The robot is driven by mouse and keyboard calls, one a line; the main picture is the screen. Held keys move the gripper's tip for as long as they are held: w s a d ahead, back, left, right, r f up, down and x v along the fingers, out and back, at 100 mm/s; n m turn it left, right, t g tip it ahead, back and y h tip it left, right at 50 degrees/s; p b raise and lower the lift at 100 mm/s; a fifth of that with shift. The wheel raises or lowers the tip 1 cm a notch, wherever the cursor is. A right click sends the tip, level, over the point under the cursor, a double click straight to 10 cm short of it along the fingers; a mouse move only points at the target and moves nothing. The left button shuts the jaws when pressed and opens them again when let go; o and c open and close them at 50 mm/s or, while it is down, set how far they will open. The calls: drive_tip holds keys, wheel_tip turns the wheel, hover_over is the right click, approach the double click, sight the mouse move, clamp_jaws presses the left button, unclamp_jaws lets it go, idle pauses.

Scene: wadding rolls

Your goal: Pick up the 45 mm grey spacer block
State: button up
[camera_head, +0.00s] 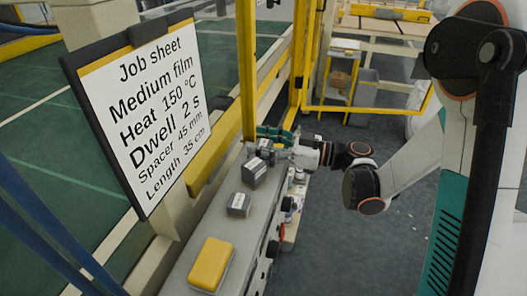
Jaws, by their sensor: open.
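Several small grey blocks with pale labelled faces stand in a row on the long grey ledge (206,224). The nearest grey block (239,204) and the middle grey block (254,173) are in clear view. A farther grey block (265,149) is small and partly hidden near my gripper. The labels are too small to read, so I cannot tell which is the 45 mm one. My gripper (277,147) is open at the far end of the ledge, beside the farthest block. Its fingertips are too small to tell whether they touch anything.
A job sheet (145,110) on a clipboard reads medium film, 150 °C, dwell 2 s, spacer 45 mm, length 35 cm. A yellow block (211,264) lies at the ledge's near end. Yellow posts (247,70) stand behind. Knobs line the ledge's right side. Dark floor lies right.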

drive_tip(key=c, duration=1.2)
